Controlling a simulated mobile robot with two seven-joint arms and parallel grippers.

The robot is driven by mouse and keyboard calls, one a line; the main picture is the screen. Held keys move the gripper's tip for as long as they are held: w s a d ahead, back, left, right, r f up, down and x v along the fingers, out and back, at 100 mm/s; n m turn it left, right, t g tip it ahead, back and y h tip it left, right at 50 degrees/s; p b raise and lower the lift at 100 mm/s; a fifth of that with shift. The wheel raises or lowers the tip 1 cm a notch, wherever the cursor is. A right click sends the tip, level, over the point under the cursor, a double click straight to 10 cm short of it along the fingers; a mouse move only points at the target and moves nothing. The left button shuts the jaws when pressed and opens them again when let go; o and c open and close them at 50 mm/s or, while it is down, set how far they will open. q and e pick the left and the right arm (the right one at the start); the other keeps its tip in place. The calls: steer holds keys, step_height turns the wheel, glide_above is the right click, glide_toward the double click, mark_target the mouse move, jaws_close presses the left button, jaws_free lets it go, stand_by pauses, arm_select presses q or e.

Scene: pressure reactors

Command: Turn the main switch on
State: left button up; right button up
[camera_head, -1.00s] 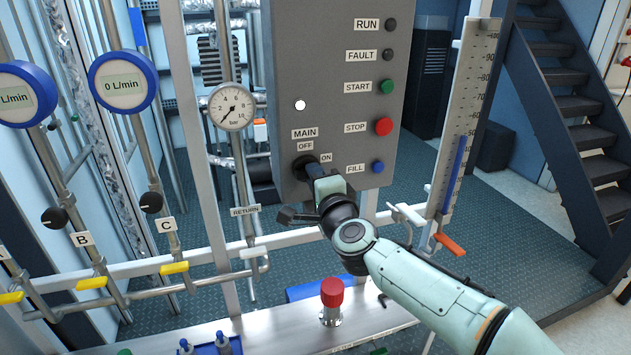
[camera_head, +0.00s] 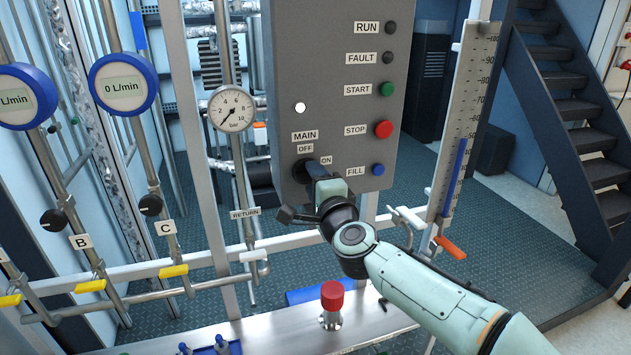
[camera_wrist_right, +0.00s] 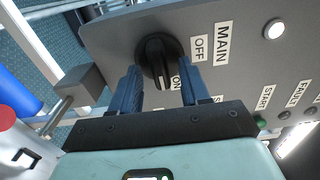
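The main switch is a round black knob with a raised handle, on the grey control box (camera_head: 335,75) below the MAIN, OFF and ON labels. It shows in the right wrist view (camera_wrist_right: 157,62); its handle stands roughly vertical there, its lower end close to the ON label. In the head view the knob (camera_head: 300,170) is partly hidden by my gripper. My right gripper (camera_wrist_right: 163,78) is open, its two blue fingers on either side of the handle, with gaps visible. It also shows in the head view (camera_head: 315,172). My left gripper is out of view.
A white lamp (camera_head: 300,107) glows above MAIN. The green START (camera_head: 387,89), red STOP (camera_head: 383,129) and blue FILL (camera_head: 378,170) buttons lie to the right. A level gauge (camera_head: 463,120) and pipe rail (camera_head: 300,235) stand near my arm. A red-capped fitting (camera_head: 332,296) is below.

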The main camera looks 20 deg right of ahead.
steer(key=shift+s, duration=0.1)
steer(key=s+b, duration=0.1)
steer(key=s, duration=1.2)
steer(key=shift+s+d, duration=0.15)
steer(key=shift+d, duration=0.1)
